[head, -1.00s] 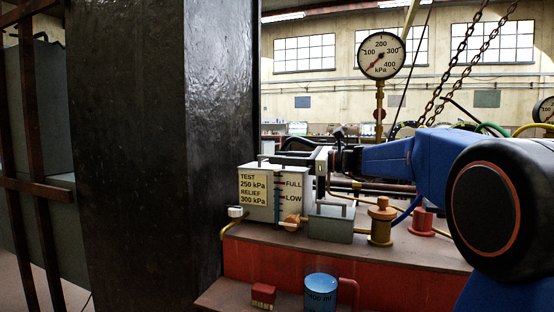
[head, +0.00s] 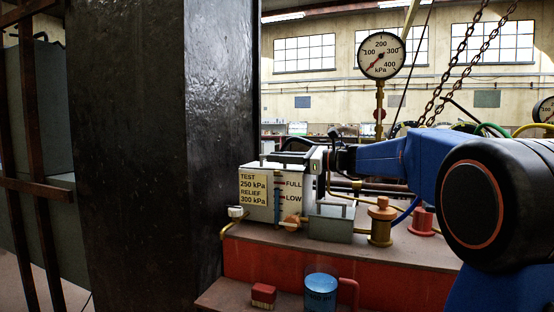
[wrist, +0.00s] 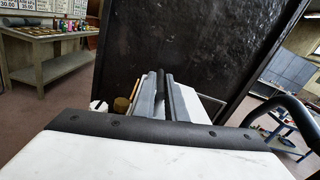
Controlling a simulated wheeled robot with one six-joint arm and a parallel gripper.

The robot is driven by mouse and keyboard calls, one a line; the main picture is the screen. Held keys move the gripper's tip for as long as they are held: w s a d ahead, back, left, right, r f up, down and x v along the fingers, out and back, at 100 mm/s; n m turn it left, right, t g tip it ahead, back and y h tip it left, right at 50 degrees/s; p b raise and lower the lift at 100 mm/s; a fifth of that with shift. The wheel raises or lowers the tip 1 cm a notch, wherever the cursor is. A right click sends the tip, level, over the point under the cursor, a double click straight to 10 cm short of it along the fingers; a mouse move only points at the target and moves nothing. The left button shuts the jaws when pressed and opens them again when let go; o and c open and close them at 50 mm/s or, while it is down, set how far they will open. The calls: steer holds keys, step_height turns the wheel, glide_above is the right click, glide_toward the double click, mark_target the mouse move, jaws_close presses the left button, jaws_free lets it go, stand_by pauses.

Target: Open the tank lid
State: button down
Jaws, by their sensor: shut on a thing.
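The tank (head: 258,188) is a pale box with a yellow TEST/RELIEF label and FULL and LOW marks, standing on the red bench. My gripper (head: 290,156) reaches in from the right at the tank's top and is shut on the lid handle. In the wrist view its grey fingers (wrist: 160,88) close on a narrow dark bar, the lid handle (wrist: 160,80). The fingers hide most of the lid, and I cannot tell how far it is raised.
A dark pillar (head: 135,150) stands close left of the tank. A brass fitting (head: 381,222), a small grey box (head: 330,222) and a gauge (head: 381,56) on its stem are to the right. A blue measuring cup (head: 320,292) and a red block (head: 263,294) sit on the lower ledge.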

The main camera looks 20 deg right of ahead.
steer(key=w+d, duration=0.1)
steer(key=w, duration=0.1)
steer(key=w+d, duration=0.4)
steer(key=w, duration=0.1)
steer(key=shift+d, duration=0.1)
steer(key=c, duration=1.8)
jaws_free()
steer(key=shift+c, duration=0.2)
steer(key=shift+d, duration=0.1)
steer(key=v, duration=1.7)
steer(key=shift+s, duration=0.1)
